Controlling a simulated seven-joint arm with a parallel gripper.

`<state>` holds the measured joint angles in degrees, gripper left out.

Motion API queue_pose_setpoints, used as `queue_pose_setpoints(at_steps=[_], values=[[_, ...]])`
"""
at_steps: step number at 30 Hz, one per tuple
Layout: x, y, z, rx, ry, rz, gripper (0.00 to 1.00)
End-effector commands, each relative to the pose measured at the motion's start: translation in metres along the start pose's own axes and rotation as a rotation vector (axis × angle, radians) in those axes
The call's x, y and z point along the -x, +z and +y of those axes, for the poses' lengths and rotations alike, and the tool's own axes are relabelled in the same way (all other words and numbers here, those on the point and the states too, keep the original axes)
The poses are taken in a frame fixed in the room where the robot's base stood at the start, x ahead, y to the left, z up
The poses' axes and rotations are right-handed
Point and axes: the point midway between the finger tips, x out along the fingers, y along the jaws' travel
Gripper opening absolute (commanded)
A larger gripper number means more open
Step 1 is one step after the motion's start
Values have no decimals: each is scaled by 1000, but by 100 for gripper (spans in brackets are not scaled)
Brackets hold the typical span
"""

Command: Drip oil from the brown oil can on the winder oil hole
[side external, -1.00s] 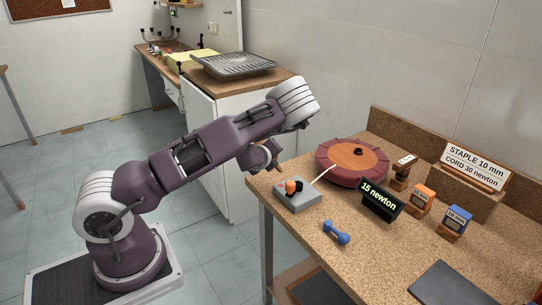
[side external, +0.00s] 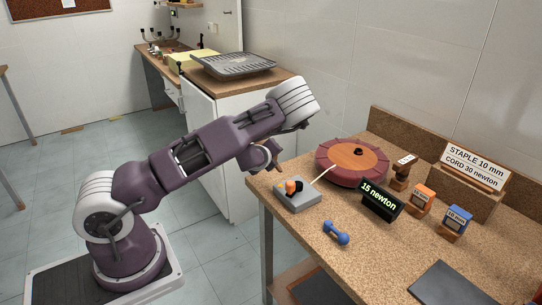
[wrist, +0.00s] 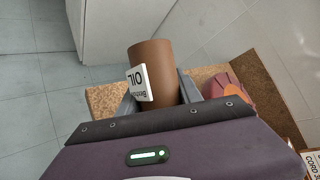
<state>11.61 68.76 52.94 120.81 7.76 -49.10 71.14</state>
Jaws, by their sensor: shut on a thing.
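The brown oil can (wrist: 152,65) is a plain cylinder with a white label reading "OIL" in the wrist view. My gripper (wrist: 155,100) is shut on it, with a grey finger on either side. In the side external view my gripper (side external: 268,158) is at the left end of the bench, off its back left edge; the can is hard to make out there. A round dark red device with an orange-brown top (side external: 352,152), perhaps the winder, stands to the right of my gripper and apart from it. Its dark centre piece shows, but I cannot make out an oil hole.
A grey box with an orange knob (side external: 298,194) stands at the bench's (side external: 365,240) left edge, beside a white cord. A black "15 newton" display (side external: 381,201), a blue dumbbell-shaped piece (side external: 336,232) and small labelled blocks stand nearby. A white cabinet (side external: 222,150) is behind my gripper.

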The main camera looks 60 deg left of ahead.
Motion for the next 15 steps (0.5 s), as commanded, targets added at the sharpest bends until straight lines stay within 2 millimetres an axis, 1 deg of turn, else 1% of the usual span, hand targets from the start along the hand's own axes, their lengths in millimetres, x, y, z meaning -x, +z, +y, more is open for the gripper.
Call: queue_pose_setpoints(at_steps=[8, 15], values=[[0, 0, 0, 3, 1, 3, 0], [-8, -7, 10, 123, 49, 128, 0]])
